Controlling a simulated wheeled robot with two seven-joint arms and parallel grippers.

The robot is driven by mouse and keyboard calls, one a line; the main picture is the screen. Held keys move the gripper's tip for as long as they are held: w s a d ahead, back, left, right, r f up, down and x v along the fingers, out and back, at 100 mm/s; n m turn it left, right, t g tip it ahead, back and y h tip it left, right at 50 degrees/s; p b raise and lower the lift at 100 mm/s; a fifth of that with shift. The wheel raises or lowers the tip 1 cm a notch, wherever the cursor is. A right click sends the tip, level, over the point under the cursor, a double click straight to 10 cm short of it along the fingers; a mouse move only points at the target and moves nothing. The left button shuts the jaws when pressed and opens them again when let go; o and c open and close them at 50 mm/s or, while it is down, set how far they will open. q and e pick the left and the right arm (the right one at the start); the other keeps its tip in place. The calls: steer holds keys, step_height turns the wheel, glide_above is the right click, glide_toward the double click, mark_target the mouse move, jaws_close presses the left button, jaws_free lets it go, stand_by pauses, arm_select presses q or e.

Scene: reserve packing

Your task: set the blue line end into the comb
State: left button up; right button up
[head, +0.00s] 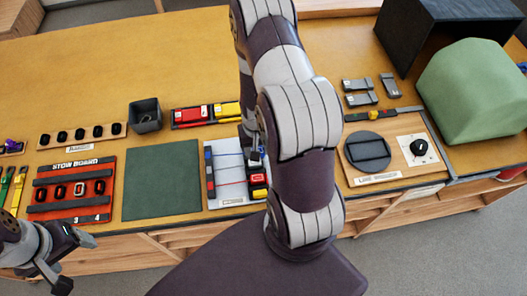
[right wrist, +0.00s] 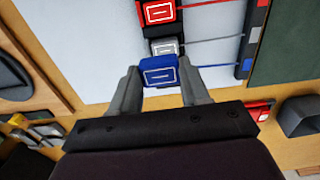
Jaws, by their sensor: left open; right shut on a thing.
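My right gripper (right wrist: 157,88) holds the blue line end (right wrist: 158,71), a blue block with a white outline mark, between its two fingers. A grey line end (right wrist: 165,47) sits just beyond it and a red line end (right wrist: 160,12) further on, both at the dark comb (right wrist: 143,28). Whether the blue end is seated in the comb or above it, I cannot tell. A blue line runs right from it to a dark strip with coloured blocks (right wrist: 248,40). In the head view my right arm covers part of the white board (head: 228,178). My left gripper (head: 75,263) is open and empty at lower left.
A green mat (head: 162,181) and the red stow board (head: 70,192) lie left of the white board. A small dark bin (head: 145,115) stands behind. A dial panel (head: 415,150) and a green domed block (head: 475,90) are at right.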

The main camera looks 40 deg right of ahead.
arm_select(q)
step_height(320, 180, down, 4)
steer(key=b, duration=0.5)
steer(key=shift+s, duration=0.1)
arm_select(e)
steer(key=w+d+f, duration=0.1)
steer(key=w+f, duration=0.3)
steer(key=w+d+f, duration=0.1)
steer(key=w+f, duration=0.1)
steer(key=f, duration=0.1)
steer(key=shift+d, duration=0.35)
arm_select(q)
steer(key=shift+f+b, duration=0.55)
steer(key=shift+b, duration=0.05)
arm_select(e)
steer(key=shift+s+f, duration=0.1)
steer(key=shift+f, duration=0.7)
steer(key=o, duration=1.1)
steer(key=shift+r, duration=0.1)
